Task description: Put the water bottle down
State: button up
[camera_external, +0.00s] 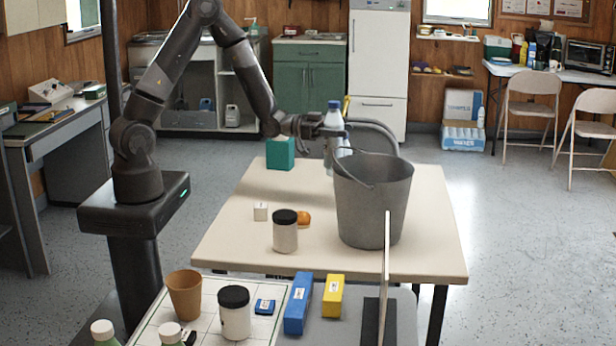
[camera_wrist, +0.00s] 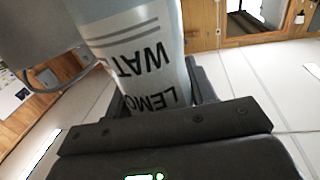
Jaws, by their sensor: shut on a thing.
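The water bottle (camera_external: 334,119) is pale with a blue cap and stands roughly upright at the far side of the cream table (camera_external: 230,225). My gripper (camera_external: 322,127) is shut on it from the left. In the wrist view the bottle's label (camera_wrist: 148,58) reads "LEMO… WAT…" upside down between the dark fingers (camera_wrist: 160,97). I cannot tell whether the bottle's base touches the table.
A teal box (camera_external: 280,153) stands on the table left of the bottle. The table's left-middle and right strip are clear.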

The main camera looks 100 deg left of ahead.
aim_at(340, 113)
jog(key=shift+r, duration=2.25)
